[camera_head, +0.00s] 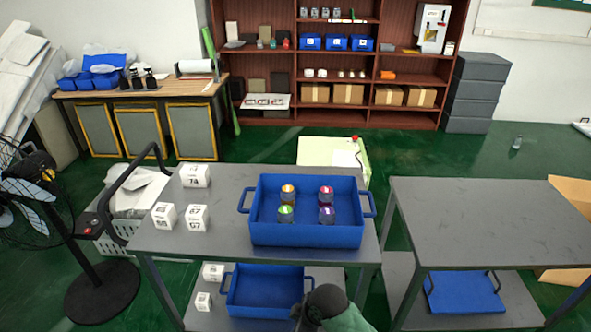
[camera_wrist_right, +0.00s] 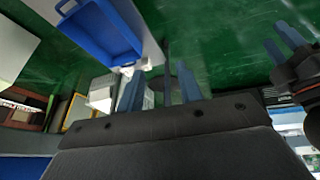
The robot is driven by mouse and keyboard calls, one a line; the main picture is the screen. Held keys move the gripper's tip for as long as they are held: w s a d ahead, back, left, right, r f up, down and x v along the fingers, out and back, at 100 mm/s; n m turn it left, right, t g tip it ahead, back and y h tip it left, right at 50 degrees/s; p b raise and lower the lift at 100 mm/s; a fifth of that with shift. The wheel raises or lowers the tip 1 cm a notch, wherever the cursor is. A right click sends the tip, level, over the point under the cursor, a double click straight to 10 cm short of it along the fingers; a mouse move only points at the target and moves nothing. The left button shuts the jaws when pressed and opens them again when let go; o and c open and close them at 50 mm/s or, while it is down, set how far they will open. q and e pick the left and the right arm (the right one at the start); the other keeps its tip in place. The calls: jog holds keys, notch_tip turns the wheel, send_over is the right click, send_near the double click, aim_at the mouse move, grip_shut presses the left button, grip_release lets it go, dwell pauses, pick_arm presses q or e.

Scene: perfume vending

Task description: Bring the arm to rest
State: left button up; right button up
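The head view shows neither gripper, only a dark rounded part and a green part at the bottom edge that look like mine. In the right wrist view my right gripper (camera_wrist_right: 160,92) has its two blue-grey fingers apart with nothing between them. At the right edge of that view another gripper, which looks like my left (camera_wrist_right: 284,45), shows two fingers with a gap and nothing held. A blue tray (camera_head: 305,235) stands on the grey table (camera_head: 205,255), holding several small jars with coloured lids, among them an orange-lidded jar (camera_head: 288,192) and a green-lidded jar (camera_head: 286,214).
White numbered boxes, among them box 74 (camera_head: 195,176), stand left of the tray. Another blue tray (camera_head: 265,290) is on the lower shelf. A second grey table (camera_head: 490,220) at right has a bare top. A black fan (camera_head: 40,195) stands at left. Green floor is open behind.

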jog(key=s+d+f+m+h, duration=0.1)
jog(key=s+d+f+m, duration=0.5)
jog(key=s, duration=0.4)
jog(key=s+d+f+m+g+h, duration=0.1)
jog(key=s+d+f+m+h, duration=0.1)
jog(key=s+d+f+m, duration=0.5)
jog(key=s+d+f, duration=0.1)
jog(key=s+d, duration=0.1)
jog(key=s, duration=0.1)
jog(key=shift+s+d, duration=0.15)
jog(key=shift+s, duration=0.1)
jog(key=shift+f, duration=0.1)
